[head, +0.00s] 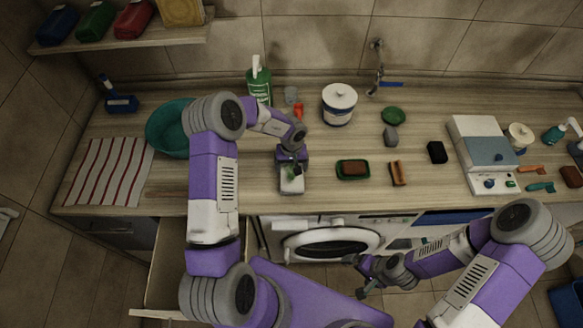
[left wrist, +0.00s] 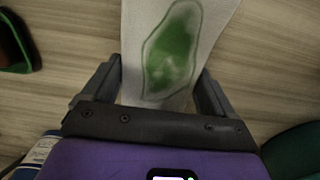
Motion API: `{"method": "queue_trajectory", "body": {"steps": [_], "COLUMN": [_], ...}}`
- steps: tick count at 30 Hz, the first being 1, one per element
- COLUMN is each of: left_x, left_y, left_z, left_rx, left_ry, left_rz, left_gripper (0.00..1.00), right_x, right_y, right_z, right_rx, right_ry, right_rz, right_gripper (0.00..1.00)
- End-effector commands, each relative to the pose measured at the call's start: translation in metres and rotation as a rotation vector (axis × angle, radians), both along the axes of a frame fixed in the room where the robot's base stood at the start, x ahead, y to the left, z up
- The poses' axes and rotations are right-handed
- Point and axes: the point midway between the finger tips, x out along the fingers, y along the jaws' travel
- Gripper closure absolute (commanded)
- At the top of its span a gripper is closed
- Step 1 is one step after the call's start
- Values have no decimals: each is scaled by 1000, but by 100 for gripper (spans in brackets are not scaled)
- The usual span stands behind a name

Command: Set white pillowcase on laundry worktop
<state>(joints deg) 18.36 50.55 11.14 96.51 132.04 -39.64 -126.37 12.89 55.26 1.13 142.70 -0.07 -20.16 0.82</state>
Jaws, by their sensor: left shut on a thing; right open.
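The white pillowcase (head: 292,184) is a small folded white cloth with a green mark. In the left wrist view the pillowcase (left wrist: 165,55) lies between the two fingers, its green patch facing the camera. My left gripper (head: 291,168) is shut on it, over the front part of the wooden laundry worktop (head: 330,202). I cannot tell whether the cloth touches the worktop. My right gripper (head: 359,275) is open and empty, low in front of the washing machine, away from the worktop.
A green dish with a brown bar (head: 353,169) and a brush (head: 397,173) stand right of the pillowcase. A teal basin (head: 166,132) and striped cloth (head: 108,170) are left. A green bottle (head: 259,82) and white canister (head: 339,103) stand behind. A drawer (head: 172,268) is open below.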

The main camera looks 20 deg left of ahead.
Motion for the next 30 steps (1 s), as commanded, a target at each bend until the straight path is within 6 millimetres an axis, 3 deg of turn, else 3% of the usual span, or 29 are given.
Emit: {"method": "queue_trajectory", "body": {"steps": [3, 13, 14, 16, 25, 30], "left_x": [0, 0, 0, 0, 0, 1], "left_y": [-1, 0, 0, 0, 0, 1], "left_z": [-14, -16, -17, -17, -14, 11], "left_rx": [0, 0, 0, 0, 1, 0], "left_ry": [-1, -1, 0, -1, -2, -4], "left_rz": [-1, -1, -1, -1, -1, 2], "left_gripper": [53, 53, 12, 1, 0, 0], "right_x": [0, 0, 0, 0, 0, 0], "right_y": [0, 0, 0, 0, 0, 0], "right_z": [-1, 1, 1, 0, -1, 1], "right_rx": [0, 0, 0, 0, 0, 0], "right_ry": [0, 0, 0, 0, 0, 0], "right_rz": [0, 0, 0, 0, 0, 0], "right_gripper": [0, 0, 0, 0, 0, 0]}}
